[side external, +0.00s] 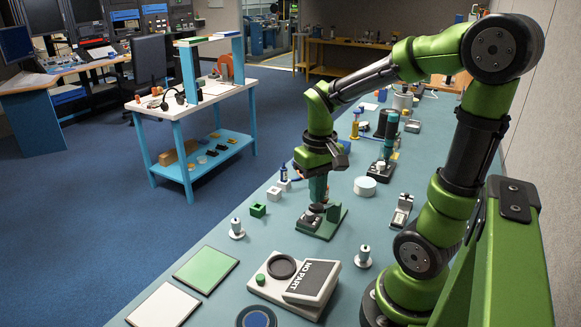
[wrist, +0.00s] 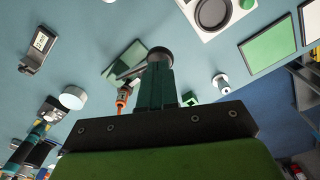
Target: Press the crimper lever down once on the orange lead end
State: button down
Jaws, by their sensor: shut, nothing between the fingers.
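The crimper has a green base (side external: 324,224) on the bench; its base also shows in the wrist view (wrist: 112,66). A dark round knob (side external: 314,209) stands over the base; in the wrist view the knob (wrist: 160,54) lies at my fingertips. My gripper (side external: 318,200) is shut and empty, pointing down right over the knob; its teal fingers show in the wrist view (wrist: 158,68). I cannot tell whether they touch the knob. An orange lead end (wrist: 121,103) shows beside the fingers in the wrist view, its tip toward the crimper. It is hidden in the side view.
A white round tub (side external: 365,186) and a small grey device (side external: 401,211) stand to the right. A green block (side external: 258,210) and a white block (side external: 274,194) stand left. A box marked NO PART (side external: 313,279) and a green panel (side external: 206,268) lie in front.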

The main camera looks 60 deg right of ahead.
aim_at(314, 208)
jog(key=shift+f, duration=0.25)
jog(key=shift+f, duration=1.4)
jog(key=shift+a+f, duration=0.25)
jog(key=shift+f, duration=0.3)
jog(key=shift+a+f, duration=0.2)
jog(key=shift+f, duration=0.3)
jog(key=shift+a+f, duration=0.15)
jog(key=shift+f, duration=0.8)
dwell(1.3)
jog(key=shift+r, duration=0.15)
jog(key=shift+d+r, duration=0.2)
jog(key=shift+r, duration=1.3)
jog(key=shift+d+r, duration=0.2)
jog(key=shift+r, duration=1.35)
jog(key=shift+d+r, duration=0.2)
jog(key=shift+r, duration=1.3)
